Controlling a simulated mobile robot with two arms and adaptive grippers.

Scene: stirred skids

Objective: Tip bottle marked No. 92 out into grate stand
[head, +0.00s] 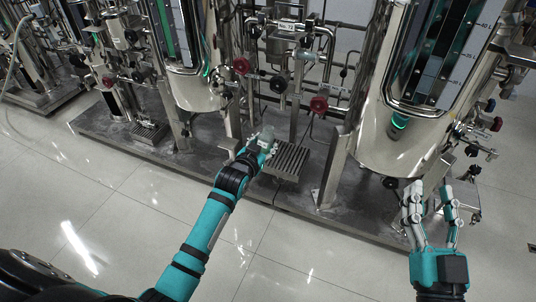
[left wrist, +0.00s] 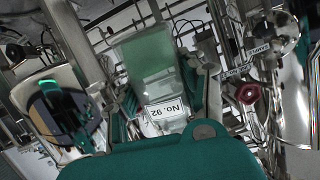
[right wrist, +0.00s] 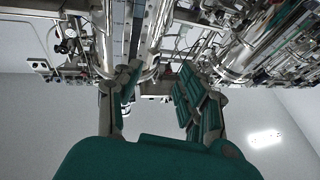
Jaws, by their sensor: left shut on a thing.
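My left gripper (head: 262,143) is shut on the bottle marked No. 92 (left wrist: 145,62). In the left wrist view, the bottle is clear with green in it, and its white label reads upside down. In the head view, the bottle (head: 266,133) is small and partly hidden by the fingers; its exact tilt is hard to tell. The grate stand (head: 288,163), a ribbed metal grate, is just right of my left gripper, below the pipework. My right gripper (head: 431,196) is open and empty at the right; its spread fingers also show in the right wrist view (right wrist: 150,100).
Large steel tanks (head: 195,85) and (head: 395,140) flank the grate stand. Pipes with red valve knobs (head: 319,104) rise behind it. Another grate (head: 150,131) is further left on the dark skid base (head: 105,128). The tiled floor (head: 125,220) in front is clear.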

